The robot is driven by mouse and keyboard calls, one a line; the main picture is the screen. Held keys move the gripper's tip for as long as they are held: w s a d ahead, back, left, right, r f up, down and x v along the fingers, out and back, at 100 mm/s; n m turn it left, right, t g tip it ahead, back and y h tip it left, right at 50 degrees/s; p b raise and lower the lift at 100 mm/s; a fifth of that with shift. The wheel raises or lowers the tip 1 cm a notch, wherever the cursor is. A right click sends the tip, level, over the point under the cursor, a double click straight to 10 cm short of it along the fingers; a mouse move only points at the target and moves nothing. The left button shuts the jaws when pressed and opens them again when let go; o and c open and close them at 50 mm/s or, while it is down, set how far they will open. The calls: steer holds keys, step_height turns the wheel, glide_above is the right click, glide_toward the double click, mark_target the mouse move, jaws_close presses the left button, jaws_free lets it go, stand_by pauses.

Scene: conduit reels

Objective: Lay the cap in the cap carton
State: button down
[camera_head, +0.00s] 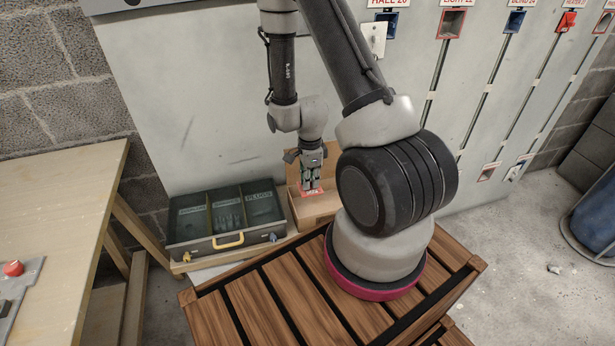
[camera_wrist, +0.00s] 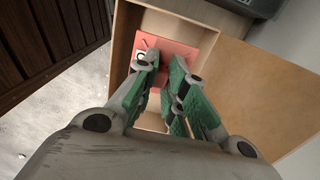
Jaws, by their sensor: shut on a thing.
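The cap (camera_head: 313,193) is a flat red square piece between the fingertips of my gripper (camera_head: 312,184). In the wrist view the cap (camera_wrist: 188,40) shows as a pinkish-red plate with a small black-and-white mark, partly hidden by the fingers. My gripper (camera_wrist: 164,58) has green-sided fingers, shut on the cap and pointing down. The cap carton (camera_head: 318,208) is an open cardboard box below my gripper; its wall (camera_wrist: 123,45) and flap (camera_wrist: 265,80) show in the wrist view. The cap is within the carton's outline; I cannot tell whether it touches the floor.
A grey case (camera_head: 206,245) with compartments, one labelled PLUGS, stands just left of the carton. A wall panel (camera_head: 230,100) with labelled slots rises behind. A wooden bench (camera_head: 60,200) is at the left, a blue bin (camera_head: 596,220) at the far right.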

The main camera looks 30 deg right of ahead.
steer(key=shift+f, duration=4.9)
steer(key=shift+f, duration=0.5)
steer(key=c, duration=1.4)
jaws_free()
steer(key=shift+r, duration=0.1)
steer(key=shift+r, duration=4.9)
